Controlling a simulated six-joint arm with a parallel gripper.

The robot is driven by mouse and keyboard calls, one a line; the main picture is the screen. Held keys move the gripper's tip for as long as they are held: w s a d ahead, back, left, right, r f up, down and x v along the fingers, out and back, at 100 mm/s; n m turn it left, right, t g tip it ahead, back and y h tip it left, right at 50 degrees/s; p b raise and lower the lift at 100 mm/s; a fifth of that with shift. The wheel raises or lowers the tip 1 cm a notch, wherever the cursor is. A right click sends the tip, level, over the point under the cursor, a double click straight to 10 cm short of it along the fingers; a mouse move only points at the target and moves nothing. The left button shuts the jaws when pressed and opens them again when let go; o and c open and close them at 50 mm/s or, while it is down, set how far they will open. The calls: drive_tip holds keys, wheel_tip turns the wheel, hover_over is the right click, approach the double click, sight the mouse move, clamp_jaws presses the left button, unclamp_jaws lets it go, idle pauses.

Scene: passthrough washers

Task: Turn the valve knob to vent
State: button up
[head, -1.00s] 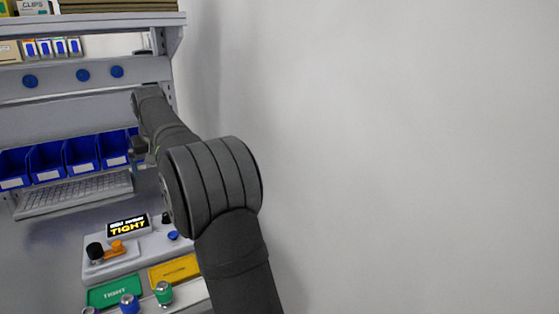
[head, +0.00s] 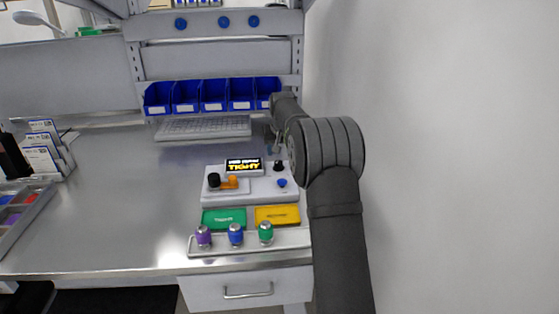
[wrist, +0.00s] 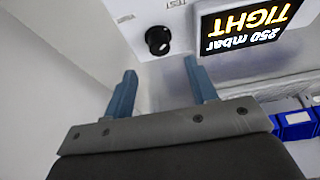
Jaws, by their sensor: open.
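The valve knob is a round black knob (wrist: 158,40) with a pale pointer mark, on the white face of a tester in the wrist view. In the head view a small black knob (head: 278,167) stands right of the tester's display. The display (wrist: 240,28) reads "250 mbar TIGHT", upside down in the wrist view; it also shows in the head view (head: 244,166). My gripper (wrist: 160,70) is open and empty, its two blue-grey fingers apart, with the knob beyond and between the fingertips. In the head view my gripper (head: 277,143) is small and hangs behind the tester.
The tester (head: 222,199) also carries an orange lever with a black knob and a blue button. In front lie a green tray (head: 224,218), a yellow tray (head: 277,215) and a rack of coloured fittings (head: 236,236). A keyboard (head: 204,128) and blue bins (head: 212,96) stand behind.

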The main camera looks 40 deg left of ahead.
sight(279, 162)
drive_tip(key=x, duration=0.6)
drive_tip(key=shift+w+a+f, duration=0.1)
drive_tip(key=shift+f, duration=0.2)
drive_tip(key=c, duration=1)
